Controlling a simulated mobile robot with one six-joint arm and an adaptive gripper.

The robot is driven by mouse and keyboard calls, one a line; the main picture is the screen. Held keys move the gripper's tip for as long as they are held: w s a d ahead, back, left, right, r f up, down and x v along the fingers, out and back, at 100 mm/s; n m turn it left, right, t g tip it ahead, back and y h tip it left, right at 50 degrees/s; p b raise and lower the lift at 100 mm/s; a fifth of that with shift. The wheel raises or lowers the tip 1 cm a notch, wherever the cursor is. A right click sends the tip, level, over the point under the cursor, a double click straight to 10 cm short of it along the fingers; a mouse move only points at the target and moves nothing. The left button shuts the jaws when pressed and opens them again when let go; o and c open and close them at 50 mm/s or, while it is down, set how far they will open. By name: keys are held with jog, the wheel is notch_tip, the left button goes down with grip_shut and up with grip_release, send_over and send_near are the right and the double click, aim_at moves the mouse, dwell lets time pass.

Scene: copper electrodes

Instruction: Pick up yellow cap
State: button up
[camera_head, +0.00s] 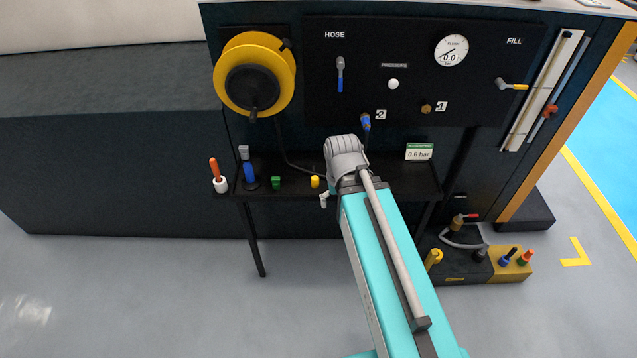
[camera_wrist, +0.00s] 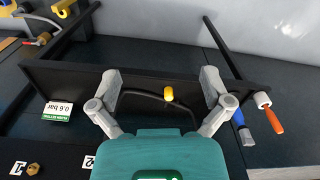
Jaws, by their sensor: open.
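The yellow cap (camera_head: 315,181) stands upright on the black shelf, just left of my gripper (camera_head: 325,196) in the head view. In the wrist view the yellow cap (camera_wrist: 168,94) shows between the two spread fingers of my gripper (camera_wrist: 161,82), with space on both sides. My gripper is open and empty. The head view hides most of its fingers behind the arm, and how far the fingertips are above the shelf is hard to tell.
The black shelf (camera_head: 388,187) also holds a green cap (camera_head: 276,182), a blue-handled tool (camera_head: 249,176) and a 0.6 bar sign (camera_head: 419,151). An orange-handled tool (camera_head: 218,176) is at its left end. A dark hose (camera_wrist: 142,93) runs behind the yellow cap.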

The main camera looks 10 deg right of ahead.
jog(key=shift+w, duration=0.1)
jog(key=shift+c, duration=0.5)
jog(key=n+b, duration=0.8)
jog(key=n, duration=0.8)
send_over(313, 179)
notch_tip(313, 179, down, 8)
jog(key=shift+f, duration=0.15)
notch_tip(313, 179, down, 8)
jog(key=b, duration=0.8)
jog(key=shift+f+b, duration=0.25)
jog(key=shift+b, duration=0.1)
jog(key=shift+f, duration=0.1)
